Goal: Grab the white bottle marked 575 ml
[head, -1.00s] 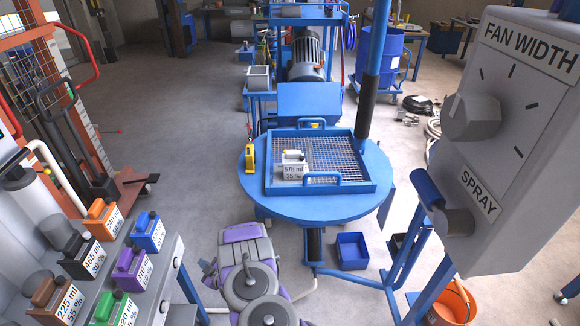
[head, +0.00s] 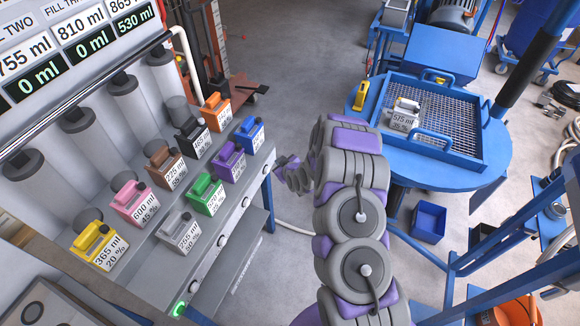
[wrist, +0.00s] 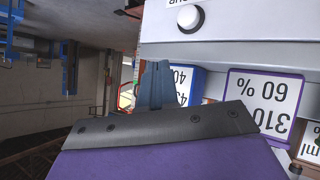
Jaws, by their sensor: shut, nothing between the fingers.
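The white bottle marked 575 ml (head: 404,112) stands on the mesh of a blue-framed tray (head: 456,157) on the round blue table, right of my arm in the head view. My gripper (head: 287,165) is left of it and well apart, near the rack's front edge, close to the blue bottle (head: 249,134) and the purple bottle (head: 229,161). It is shut and empty. In the wrist view the closed fingers (wrist: 160,85) point at the rack, beside a bottle labelled 310 60 % (wrist: 265,104); the 575 ml bottle is out of that view.
The rack (head: 150,245) at left holds several coloured bottles, including a greyish-white one marked 355 ml (head: 180,236). A yellow object (head: 361,95) stands on the round table's left edge. A blue bin (head: 429,221) and blue frame bars are below right. Floor behind my gripper is clear.

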